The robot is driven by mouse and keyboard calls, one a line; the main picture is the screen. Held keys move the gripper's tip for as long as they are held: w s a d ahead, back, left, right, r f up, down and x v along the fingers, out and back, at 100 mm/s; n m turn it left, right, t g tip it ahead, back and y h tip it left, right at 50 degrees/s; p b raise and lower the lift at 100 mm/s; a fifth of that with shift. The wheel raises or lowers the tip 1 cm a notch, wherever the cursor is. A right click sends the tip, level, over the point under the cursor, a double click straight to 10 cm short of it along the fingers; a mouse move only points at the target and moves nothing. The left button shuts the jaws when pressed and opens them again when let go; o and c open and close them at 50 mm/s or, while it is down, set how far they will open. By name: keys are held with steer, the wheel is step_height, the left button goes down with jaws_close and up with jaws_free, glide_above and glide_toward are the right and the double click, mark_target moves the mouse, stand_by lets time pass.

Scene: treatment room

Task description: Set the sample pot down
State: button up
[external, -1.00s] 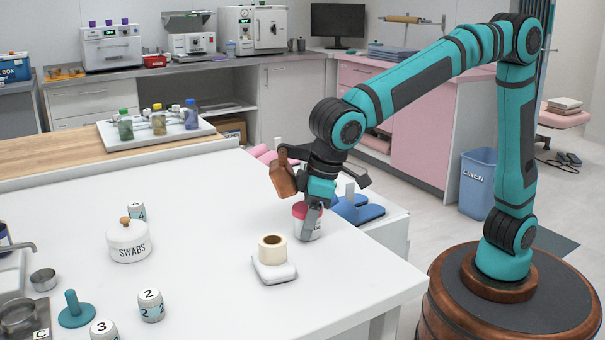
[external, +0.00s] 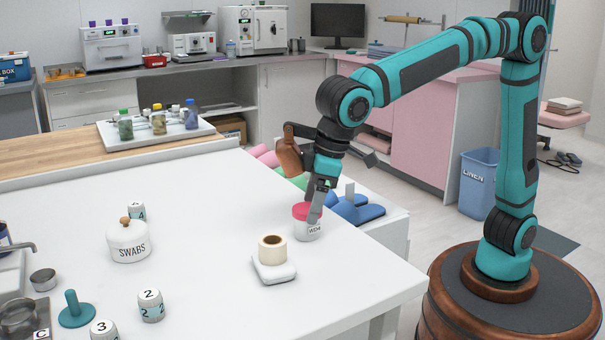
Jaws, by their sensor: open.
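The sample pot (external: 305,230) is a small white pot with a pink-red lid and a dark-lettered label. It stands upright on the white table (external: 205,240), near its right-hand edge. My gripper (external: 315,213) is open at the right side of the pot, with a finger in front of part of the lid and side. The far finger is hidden, so I cannot tell whether the gripper touches the pot.
A tape roll (external: 272,250) on a white block stands close to the pot, toward the front left. A SWABS jar (external: 129,241) and numbered pots (external: 151,305) stand further left. Blue and pink items lie beyond the table edge. The table's middle is clear.

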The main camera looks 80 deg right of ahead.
steer(key=v, duration=0.7)
steer(key=shift+r, duration=0.35)
steer(key=s+d+r+m+t+y, duration=0.1)
steer(key=s+d+r+t, duration=0.3)
steer(key=d, duration=0.9)
steer(key=w+d+r+t+y, duration=0.1)
steer(key=d+r+t, duration=0.1)
steer(key=d+r, duration=0.8)
steer(key=s+d+m+t+h, duration=0.1)
steer(key=s+d+t, duration=0.3)
steer(key=s+d, duration=0.4)
steer(key=s+d+m+t+h, duration=0.1)
steer(key=s+d+t, duration=0.3)
steer(key=s+d, duration=0.5)
steer(key=d+h, duration=0.1)
steer(key=d, duration=0.5)
steer(key=shift+s, duration=0.2)
steer(key=shift+r, duration=0.1)
